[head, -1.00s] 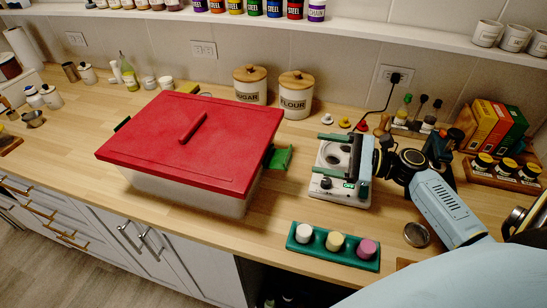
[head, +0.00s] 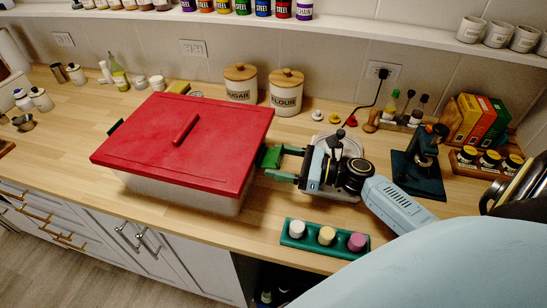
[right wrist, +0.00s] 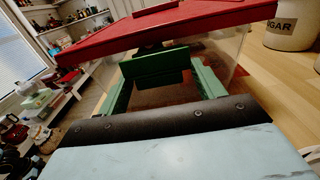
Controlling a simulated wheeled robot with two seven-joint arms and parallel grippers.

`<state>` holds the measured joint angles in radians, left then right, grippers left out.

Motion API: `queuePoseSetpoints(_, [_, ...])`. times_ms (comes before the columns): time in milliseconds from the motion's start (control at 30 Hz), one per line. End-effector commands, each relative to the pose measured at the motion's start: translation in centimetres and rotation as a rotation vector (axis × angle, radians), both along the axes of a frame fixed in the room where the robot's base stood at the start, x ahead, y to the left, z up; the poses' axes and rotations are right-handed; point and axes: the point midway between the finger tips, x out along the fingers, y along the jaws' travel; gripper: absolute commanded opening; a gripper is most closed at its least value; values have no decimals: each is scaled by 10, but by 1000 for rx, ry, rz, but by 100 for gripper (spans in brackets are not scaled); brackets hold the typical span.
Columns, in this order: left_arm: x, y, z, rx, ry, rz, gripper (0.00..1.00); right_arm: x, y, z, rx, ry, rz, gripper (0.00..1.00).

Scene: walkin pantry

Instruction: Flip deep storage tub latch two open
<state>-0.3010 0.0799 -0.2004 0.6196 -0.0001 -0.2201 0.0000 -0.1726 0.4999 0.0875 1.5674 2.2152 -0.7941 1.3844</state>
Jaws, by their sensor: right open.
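The storage tub (head: 180,191) has clear walls and a red lid (head: 150,135) with a raised handle; the lid is on. A green latch (head: 269,156) projects from its right side, just under the lid rim. A dark latch piece (head: 116,126) shows at the left side. My right gripper (head: 282,164) is open beside the right latch, its green fingers pointing at the tub. In the right wrist view the latch (right wrist: 155,68) is a green plate between the spread fingers (right wrist: 162,82); I cannot tell whether they touch it. My left gripper is not seen.
Sugar (head: 240,83) and flour (head: 286,92) canisters stand behind the tub. A green tray (head: 325,246) with three coloured pots is at the front edge. A dark stand (head: 418,165) is to the right.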

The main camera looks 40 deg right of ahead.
Motion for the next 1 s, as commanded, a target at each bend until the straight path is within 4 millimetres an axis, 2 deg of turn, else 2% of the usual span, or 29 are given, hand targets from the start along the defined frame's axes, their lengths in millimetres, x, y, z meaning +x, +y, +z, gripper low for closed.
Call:
queuePoseSetpoints(167, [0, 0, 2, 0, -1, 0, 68, 12, 10, 0, -1, -1, -1, 68])
queuePoseSetpoints(467, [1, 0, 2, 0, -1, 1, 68, 14, 13, 0, -1, 0, 0, 68])
queuePoseSetpoints(500, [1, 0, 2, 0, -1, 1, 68, 14, 13, 0, -1, 0, 0, 66])
queuePoseSetpoints(700, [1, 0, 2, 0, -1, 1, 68, 14, 12, 0, -1, 0, 0, 41])
queuePoseSetpoints(867, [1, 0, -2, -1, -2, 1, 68, 14, 12, -2, 6, -8, 0, 41])
queuePoseSetpoints(1000, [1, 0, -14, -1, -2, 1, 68, 15, 13, -5, 31, -37, 1, 41])
